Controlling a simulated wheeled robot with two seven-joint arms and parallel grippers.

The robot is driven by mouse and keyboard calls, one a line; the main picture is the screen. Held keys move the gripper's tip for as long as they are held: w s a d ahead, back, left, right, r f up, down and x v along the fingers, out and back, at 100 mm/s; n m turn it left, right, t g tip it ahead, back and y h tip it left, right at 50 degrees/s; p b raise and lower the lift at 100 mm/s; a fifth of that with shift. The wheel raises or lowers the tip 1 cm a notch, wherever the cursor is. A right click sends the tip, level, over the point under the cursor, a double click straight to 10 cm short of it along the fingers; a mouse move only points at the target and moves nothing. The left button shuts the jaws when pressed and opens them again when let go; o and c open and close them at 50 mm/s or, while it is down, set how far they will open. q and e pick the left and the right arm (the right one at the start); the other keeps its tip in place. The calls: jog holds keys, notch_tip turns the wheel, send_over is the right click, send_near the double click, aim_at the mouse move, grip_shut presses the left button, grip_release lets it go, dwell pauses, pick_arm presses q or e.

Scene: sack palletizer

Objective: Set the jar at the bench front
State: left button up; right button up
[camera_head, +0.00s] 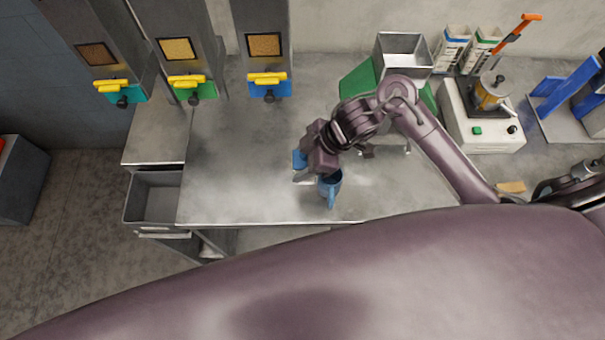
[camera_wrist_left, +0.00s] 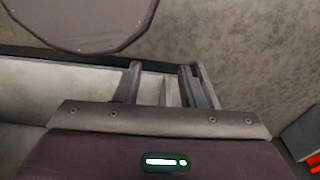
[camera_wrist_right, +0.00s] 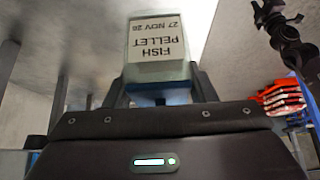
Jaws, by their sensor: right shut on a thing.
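The jar (camera_wrist_right: 158,45) fills the gap between my right fingers in the right wrist view. It is a pale container with a label reading "FISH PELLET 27 NOV 26", inverted in that picture, and a blue part at the picture's bottom. In the head view its blue top (camera_head: 299,159) shows just left of my right gripper (camera_head: 303,168), which is shut on it. The jar is over the bench (camera_head: 235,185); I cannot tell whether its base touches. My left gripper (camera_wrist_left: 163,85) is open and empty in the left wrist view; the head view does not show it.
A blue mug (camera_head: 331,186) stands close to the right gripper, near the front edge. Dispensers with yellow handles (camera_head: 267,79) hang behind. Bench left of the jar is clear.

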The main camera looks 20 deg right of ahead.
notch_tip(320, 180, down, 3)
jog(key=shift+s+f, duration=0.1)
jog(key=shift+f, duration=0.65)
notch_tip(320, 180, down, 3)
jog(key=shift+f+p, duration=0.2)
jog(key=shift+p, duration=0.15)
pick_arm(q)
jog(key=shift+s+r, duration=0.2)
jog(key=shift+s, duration=0.4)
pick_arm(e)
jog(key=shift+f, duration=0.2)
jog(key=shift+f, duration=0.2)
jog(key=o, duration=1.1)
jog(key=shift+r, duration=0.1)
pick_arm(q)
jog(key=shift+w, duration=0.2)
